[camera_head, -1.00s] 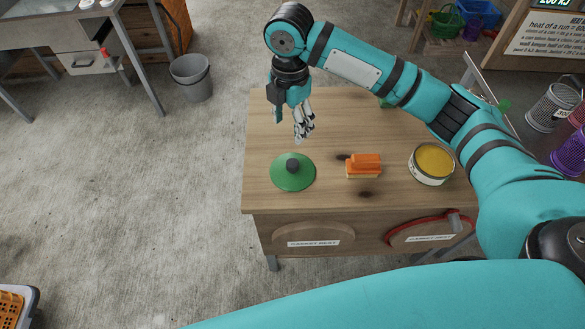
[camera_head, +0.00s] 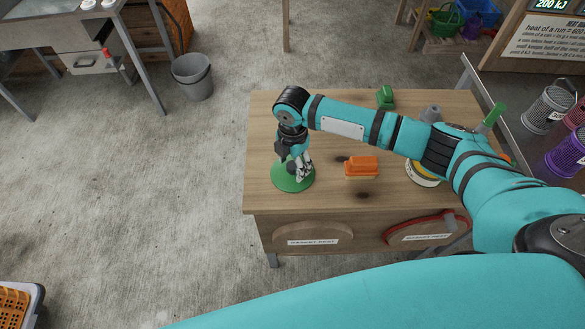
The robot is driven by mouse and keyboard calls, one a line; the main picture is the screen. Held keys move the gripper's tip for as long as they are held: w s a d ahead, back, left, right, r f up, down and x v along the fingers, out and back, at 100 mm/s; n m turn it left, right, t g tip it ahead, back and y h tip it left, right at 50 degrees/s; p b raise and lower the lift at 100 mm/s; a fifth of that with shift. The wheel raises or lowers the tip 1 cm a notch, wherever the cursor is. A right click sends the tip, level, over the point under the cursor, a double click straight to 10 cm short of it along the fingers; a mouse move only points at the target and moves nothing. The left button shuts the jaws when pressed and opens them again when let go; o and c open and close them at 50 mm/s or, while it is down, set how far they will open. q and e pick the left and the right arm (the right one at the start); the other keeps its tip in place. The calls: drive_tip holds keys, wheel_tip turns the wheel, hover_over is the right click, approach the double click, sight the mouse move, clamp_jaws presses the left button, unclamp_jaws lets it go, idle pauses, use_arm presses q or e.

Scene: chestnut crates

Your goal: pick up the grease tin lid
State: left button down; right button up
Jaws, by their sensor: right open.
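The grease tin lid (camera_head: 284,181) is a green disc lying flat on the left part of the wooden table. Its dark knob is hidden behind my gripper in this view. My right gripper (camera_head: 302,175) is over the lid, pointing down, with its jaws open around where the knob is; I cannot tell whether it touches. The tin (camera_head: 421,176), with a pale wall and yellow content, stands at the right, partly covered by my right arm. My left gripper is not in view.
An orange brush (camera_head: 361,167) lies on the table (camera_head: 330,205) between lid and tin. A green object (camera_head: 385,97) and a grey object (camera_head: 430,113) stand toward the back. The table's left front area is clear. A grey bin (camera_head: 192,77) stands on the floor.

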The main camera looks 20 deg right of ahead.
drive_tip(key=shift+f, duration=0.45)
drive_tip(key=shift+c, duration=0.2)
clamp_jaws()
drive_tip(key=shift+r, duration=0.1)
